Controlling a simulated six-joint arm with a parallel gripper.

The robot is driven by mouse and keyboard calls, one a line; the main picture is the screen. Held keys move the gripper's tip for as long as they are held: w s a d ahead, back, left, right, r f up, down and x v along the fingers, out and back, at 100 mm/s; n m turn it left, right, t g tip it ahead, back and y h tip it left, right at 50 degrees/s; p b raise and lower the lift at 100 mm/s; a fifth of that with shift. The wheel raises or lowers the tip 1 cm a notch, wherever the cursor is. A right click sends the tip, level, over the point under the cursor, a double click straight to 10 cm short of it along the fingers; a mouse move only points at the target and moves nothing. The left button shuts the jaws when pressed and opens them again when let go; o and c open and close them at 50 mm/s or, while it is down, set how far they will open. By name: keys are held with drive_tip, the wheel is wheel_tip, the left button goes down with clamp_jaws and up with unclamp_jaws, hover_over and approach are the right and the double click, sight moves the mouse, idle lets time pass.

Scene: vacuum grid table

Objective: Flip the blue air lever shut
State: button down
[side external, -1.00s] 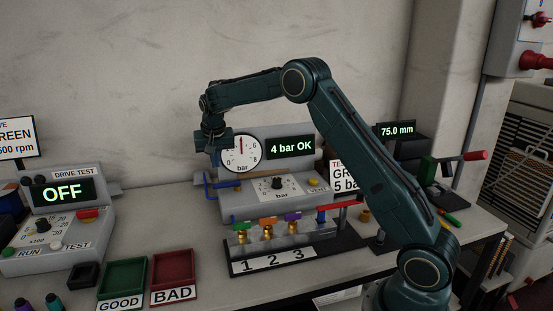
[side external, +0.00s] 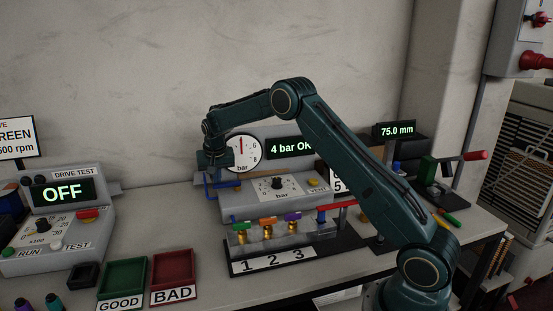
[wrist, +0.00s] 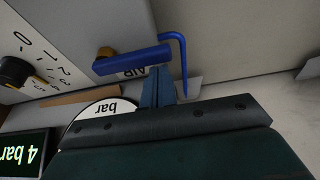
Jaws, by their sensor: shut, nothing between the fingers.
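The blue air lever (side external: 225,184) is on the left end of the grey regulator box, with a bent blue rod at its left. In the wrist view the lever (wrist: 133,61) lies beside the "AIR" label (wrist: 140,72), and its rod bends down on the right. My gripper (side external: 212,170) is shut and empty just above the lever. In the wrist view its closed fingers (wrist: 157,85) point at the area beside the lever bar, between the bar and the rod's free end. I cannot tell whether they touch it.
The round pressure gauge (side external: 244,150) stands close to the right of my gripper. The display (side external: 290,147) reads "4 bar OK", partly behind my arm. The black dial (side external: 277,183) and numbered valves (side external: 268,228) are in front.

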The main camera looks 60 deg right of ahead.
sight(231, 201)
drive_tip(key=shift+s+a+n, duration=0.2)
drive_tip(key=shift+a+n, duration=0.15)
drive_tip(key=shift+n, duration=0.35)
drive_tip(key=n, duration=0.1)
drive_tip(key=s+a+n+t+y, duration=0.1)
drive_tip(key=n, duration=0.1)
drive_tip(key=shift+s, duration=0.15)
drive_tip(key=s+n, duration=0.1)
drive_tip(key=n, duration=0.1)
drive_tip(key=s+a+n+y, duration=0.1)
drive_tip(key=n, duration=0.1)
drive_tip(key=shift+s+a+n+y, duration=0.1)
drive_tip(key=shift+n+y, duration=0.2)
drive_tip(key=s+n, duration=0.1)
drive_tip(key=n, duration=0.1)
drive_tip(key=s+n+y, duration=0.1)
drive_tip(key=n, duration=0.1)
drive_tip(key=shift+s, duration=0.25)
drive_tip(key=n, duration=0.1)
drive_tip(key=s+n+y, duration=0.1)
drive_tip(key=s+n, duration=0.1)
drive_tip(key=n, duration=0.1)
drive_tip(key=shift+d+g, duration=0.25)
drive_tip(key=shift+g, duration=0.15)
drive_tip(key=shift+s+d, duration=0.15)
drive_tip(key=shift+s, duration=0.1)
drive_tip(key=shift+r, duration=0.1)
drive_tip(key=v, duration=1)
drive_tip(key=shift+d, duration=0.35)
